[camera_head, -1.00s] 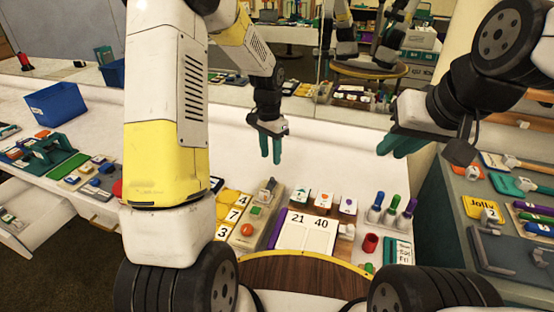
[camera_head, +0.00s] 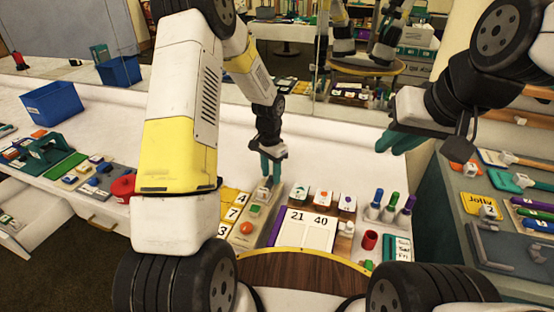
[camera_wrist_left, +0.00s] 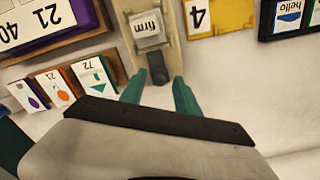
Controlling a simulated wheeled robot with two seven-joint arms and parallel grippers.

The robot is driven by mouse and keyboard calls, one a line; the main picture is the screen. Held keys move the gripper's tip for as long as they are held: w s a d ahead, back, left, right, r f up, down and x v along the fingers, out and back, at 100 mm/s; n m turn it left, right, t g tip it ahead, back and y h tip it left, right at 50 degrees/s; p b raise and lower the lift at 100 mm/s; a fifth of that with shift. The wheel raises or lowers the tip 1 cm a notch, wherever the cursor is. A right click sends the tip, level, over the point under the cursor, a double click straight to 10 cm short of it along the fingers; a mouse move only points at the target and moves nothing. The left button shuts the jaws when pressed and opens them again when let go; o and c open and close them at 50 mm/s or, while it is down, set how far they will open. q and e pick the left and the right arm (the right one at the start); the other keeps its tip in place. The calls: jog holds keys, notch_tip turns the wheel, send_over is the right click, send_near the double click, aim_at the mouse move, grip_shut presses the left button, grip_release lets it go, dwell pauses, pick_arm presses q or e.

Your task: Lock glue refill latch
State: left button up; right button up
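The latch board (camera_head: 246,230) is a narrow beige panel on the table, with an orange-red knob on its near part. In the left wrist view, the beige board (camera_wrist_left: 171,60) carries a pale grey latch block (camera_wrist_left: 148,30) marked "firm", with a dark handle (camera_wrist_left: 157,70) at its end. My left gripper (camera_head: 271,178) is low over the board's far end, and its fingers hide part of the latch there. In the left wrist view, its teal fingers (camera_wrist_left: 158,92) are apart, one on each side of the dark handle's end. My right gripper (camera_head: 400,142) hangs at the right, away from the board.
A number board (camera_head: 305,232) showing 21 and 40 stands right of the latch board, with small picture blocks (camera_head: 322,198) behind it. Yellow number tiles (camera_head: 233,212) lie close on the left. Upright markers (camera_head: 390,209) stand further right. The white table behind is clear.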

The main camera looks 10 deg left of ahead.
pick_arm(q)
grip_shut()
jog(key=shift+r, duration=0.1)
dwell(1.2)
